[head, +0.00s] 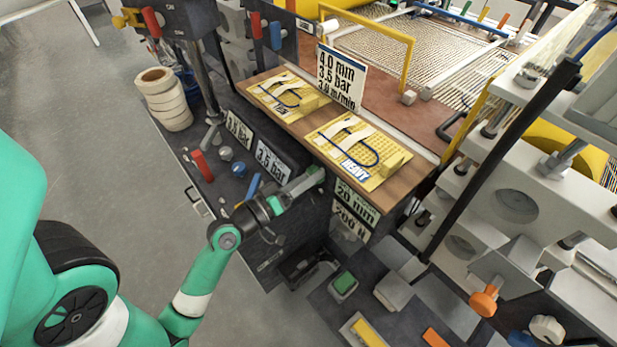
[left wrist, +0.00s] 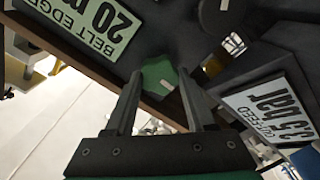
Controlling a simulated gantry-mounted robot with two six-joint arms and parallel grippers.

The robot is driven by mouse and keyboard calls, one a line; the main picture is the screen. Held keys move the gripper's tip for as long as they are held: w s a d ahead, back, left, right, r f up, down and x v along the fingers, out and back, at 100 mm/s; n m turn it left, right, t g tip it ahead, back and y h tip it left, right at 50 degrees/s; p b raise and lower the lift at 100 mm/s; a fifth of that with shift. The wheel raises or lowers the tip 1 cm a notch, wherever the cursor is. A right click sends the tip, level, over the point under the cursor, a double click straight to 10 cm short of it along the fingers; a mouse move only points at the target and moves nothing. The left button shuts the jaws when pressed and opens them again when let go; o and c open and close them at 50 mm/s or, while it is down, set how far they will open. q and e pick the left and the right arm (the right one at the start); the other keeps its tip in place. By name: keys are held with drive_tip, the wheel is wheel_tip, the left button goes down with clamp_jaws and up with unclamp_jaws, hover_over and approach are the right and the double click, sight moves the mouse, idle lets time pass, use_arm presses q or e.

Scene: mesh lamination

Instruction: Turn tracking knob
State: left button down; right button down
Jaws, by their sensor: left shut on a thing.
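The green knob (left wrist: 160,76), with a pale pointer mark, sits between the two fingers of my left gripper (left wrist: 163,92) in the left wrist view. My left gripper is shut on it. In the head view, my left gripper (head: 308,182) reaches to the front edge of the machine's bench, and a little of the green knob (head: 320,174) shows at its fingertips. A "BELT EDGE 20 mm" sign (left wrist: 88,22) is beside the knob; it also shows in the head view (head: 354,202). Most of the knob is hidden by the fingers in the head view. My right gripper is not in view.
A "3.5 bar" sign (head: 272,160), a red lever (head: 202,166) and a blue lever (head: 253,186) are on the dark panel left of the gripper. Yellow sample boards (head: 386,172) lie on the wooden bench above. A green button (head: 344,283) is below right. The grey floor (head: 80,130) at left is clear.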

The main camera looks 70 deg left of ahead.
use_arm(q)
drive_tip(key=shift+c, duration=1.2)
unclamp_jaws()
drive_tip(key=shift+s, duration=0.1)
drive_tip(key=v, duration=1.1)
drive_tip(key=shift+s, duration=0.2)
drive_tip(key=shift+d, duration=0.1)
